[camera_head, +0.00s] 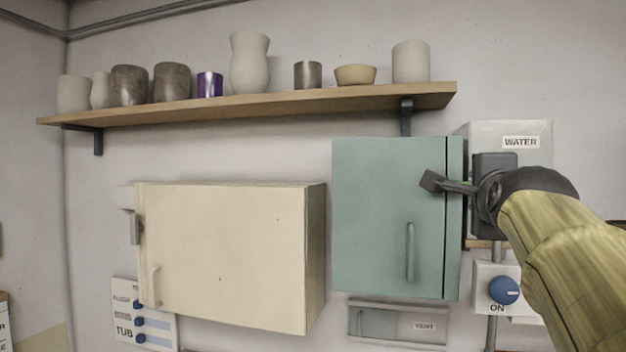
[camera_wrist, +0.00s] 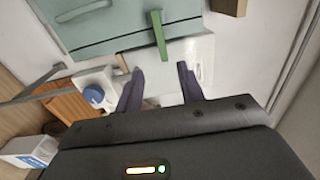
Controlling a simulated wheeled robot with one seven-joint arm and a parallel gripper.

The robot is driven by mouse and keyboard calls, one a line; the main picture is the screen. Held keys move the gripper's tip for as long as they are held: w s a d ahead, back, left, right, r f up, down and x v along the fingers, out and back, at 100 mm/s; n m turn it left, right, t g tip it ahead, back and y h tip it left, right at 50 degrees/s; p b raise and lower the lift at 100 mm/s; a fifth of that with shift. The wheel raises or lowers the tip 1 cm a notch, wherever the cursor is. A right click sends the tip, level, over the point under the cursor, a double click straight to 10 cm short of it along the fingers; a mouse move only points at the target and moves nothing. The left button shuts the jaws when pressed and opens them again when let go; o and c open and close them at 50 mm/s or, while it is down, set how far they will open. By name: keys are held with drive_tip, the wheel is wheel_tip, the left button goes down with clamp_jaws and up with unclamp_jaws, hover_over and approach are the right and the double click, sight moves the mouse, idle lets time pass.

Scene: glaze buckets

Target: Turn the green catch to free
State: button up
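The green cabinet (camera_head: 385,215) hangs on the wall with its door shut and a vertical handle (camera_head: 410,252); part of it shows at the top of the wrist view (camera_wrist: 120,25). The green catch (camera_wrist: 158,35) is a narrow bar lying across the cabinet's edge, its lower end over the pale box beside it. In the head view I cannot make it out clearly near my gripper. My gripper (camera_wrist: 160,70) is open, with dark fingers apart. The catch's end lies just ahead of the gap between the fingertips; no contact is visible. My gripper (camera_head: 450,185) is at the cabinet's right edge.
The pale WATER box (camera_head: 535,132) is right of the cabinet, partly behind my arm. A blue ON knob (camera_head: 503,290) sits below. A cream cabinet (camera_head: 230,255) stands left, a VENT panel (camera_head: 398,322) below, and a shelf of pots (camera_head: 270,108) above.

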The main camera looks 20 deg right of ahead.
drive_tip(key=p+x, duration=0.3)
drive_tip(key=x, duration=1.2)
drive_tip(key=shift+w+p, duration=0.3)
drive_tip(key=shift+w, duration=0.05)
drive_tip(key=shift+d, duration=0.1)
drive_tip(key=shift+c, duration=0.5)
clamp_jaws()
